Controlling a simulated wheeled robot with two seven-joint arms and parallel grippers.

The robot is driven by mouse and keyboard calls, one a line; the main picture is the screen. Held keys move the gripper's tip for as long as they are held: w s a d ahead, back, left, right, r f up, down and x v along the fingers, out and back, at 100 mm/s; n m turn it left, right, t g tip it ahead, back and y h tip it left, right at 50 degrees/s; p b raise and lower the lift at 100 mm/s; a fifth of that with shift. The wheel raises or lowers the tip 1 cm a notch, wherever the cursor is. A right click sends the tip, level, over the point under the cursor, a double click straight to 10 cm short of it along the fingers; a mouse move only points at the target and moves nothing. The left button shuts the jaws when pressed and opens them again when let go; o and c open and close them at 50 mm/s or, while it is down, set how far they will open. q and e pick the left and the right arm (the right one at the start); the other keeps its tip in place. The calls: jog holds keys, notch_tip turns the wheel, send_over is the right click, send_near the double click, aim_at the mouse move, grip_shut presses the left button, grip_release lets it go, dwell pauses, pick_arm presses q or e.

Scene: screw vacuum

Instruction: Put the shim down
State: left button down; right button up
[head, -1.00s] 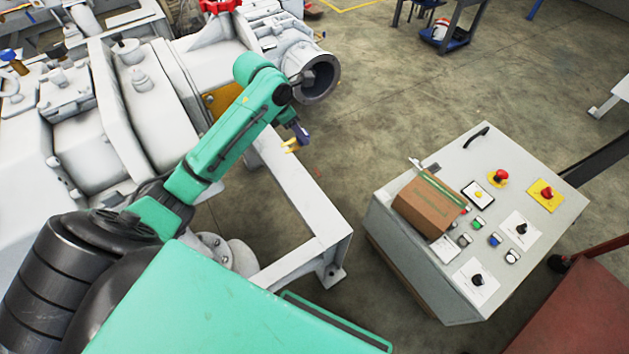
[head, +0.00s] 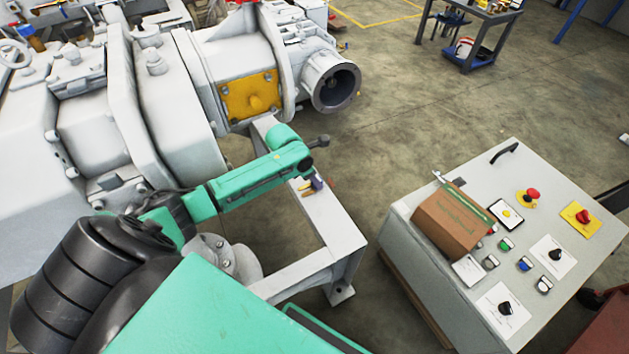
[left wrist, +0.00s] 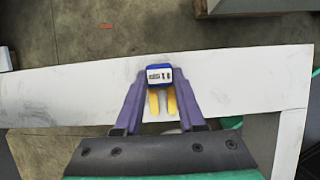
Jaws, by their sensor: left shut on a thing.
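My left gripper (head: 311,187) is over the white beam of the machine's support frame (head: 335,228). In the left wrist view its two purple fingers (left wrist: 158,90) are shut on a small blue piece with a white marked face and two yellow prongs, which I take as the shim (left wrist: 159,76). The shim lies between the fingertips above the white beam (left wrist: 240,82). In the head view only a little yellow of it shows. I cannot tell whether it touches the beam. My right gripper is not in view.
A grey control box (head: 420,275) with knobs and red buttons stands to the right, with a brown box (head: 450,222) on its top. The large white machine (head: 180,100) with a yellow plate (head: 250,97) fills the left. The beam's top is mostly bare.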

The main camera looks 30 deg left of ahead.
pick_arm(q)
jog(key=c, duration=0.5)
grip_release()
jog(key=shift+r, duration=0.2)
jog(key=p+v, duration=0.4)
jog(key=v, duration=0.7)
jog(key=shift+s+r+p, duration=0.15)
jog(key=shift+r+p, duration=0.2)
jog(key=shift+p, duration=0.05)
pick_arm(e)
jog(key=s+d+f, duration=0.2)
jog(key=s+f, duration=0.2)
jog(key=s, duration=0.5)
pick_arm(q)
jog(key=shift+a+r, duration=0.1)
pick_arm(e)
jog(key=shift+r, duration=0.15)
